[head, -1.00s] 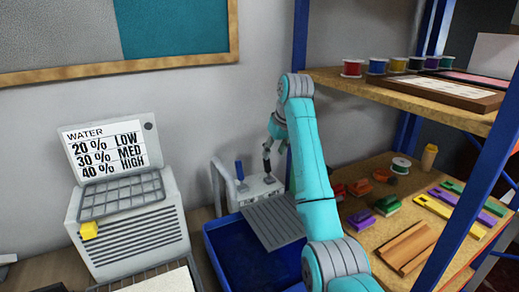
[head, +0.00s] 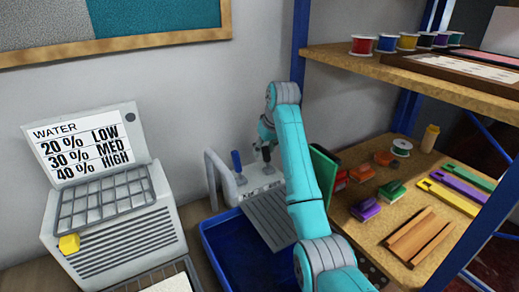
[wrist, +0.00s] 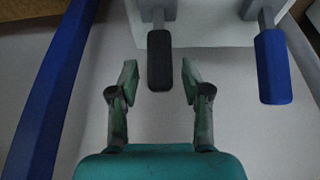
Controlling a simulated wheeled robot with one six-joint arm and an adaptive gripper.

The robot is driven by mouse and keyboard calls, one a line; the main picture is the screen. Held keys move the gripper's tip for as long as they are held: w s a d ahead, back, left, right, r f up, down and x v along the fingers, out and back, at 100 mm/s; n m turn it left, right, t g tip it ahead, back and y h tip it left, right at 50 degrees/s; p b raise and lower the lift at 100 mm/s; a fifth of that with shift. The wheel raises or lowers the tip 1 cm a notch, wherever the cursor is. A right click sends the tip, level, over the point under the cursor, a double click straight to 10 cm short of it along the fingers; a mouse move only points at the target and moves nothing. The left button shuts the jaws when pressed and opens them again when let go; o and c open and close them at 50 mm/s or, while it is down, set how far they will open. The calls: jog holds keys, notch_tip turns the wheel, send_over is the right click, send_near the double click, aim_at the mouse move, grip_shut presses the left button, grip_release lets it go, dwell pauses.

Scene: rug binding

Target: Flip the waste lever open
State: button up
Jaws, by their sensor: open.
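A white unit (head: 262,183) with two levers stands against the wall behind a blue bin. The blue-handled lever (head: 238,163) is upright on its left; it also shows in the wrist view (wrist: 273,68) at the right. The black-handled lever (head: 266,154) is to its right. My gripper (head: 264,143) is at the black lever. In the wrist view my gripper (wrist: 158,82) is open, with the black handle (wrist: 159,62) between its fingertips and visible gaps on both sides. In the head view my wrist partly hides that lever.
The blue bin (head: 213,244) and a grey ribbed plate (head: 268,216) lie in front of the levers. A blue shelf post (head: 300,50) rises close by my arm. The right shelf (head: 365,232) holds several coloured pieces. A water-chart machine (head: 115,230) stands left.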

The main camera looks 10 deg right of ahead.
jog(key=shift+w+a+f, duration=0.1)
jog(key=shift+w+f, duration=0.15)
jog(key=shift+f, duration=0.4)
grip_shut()
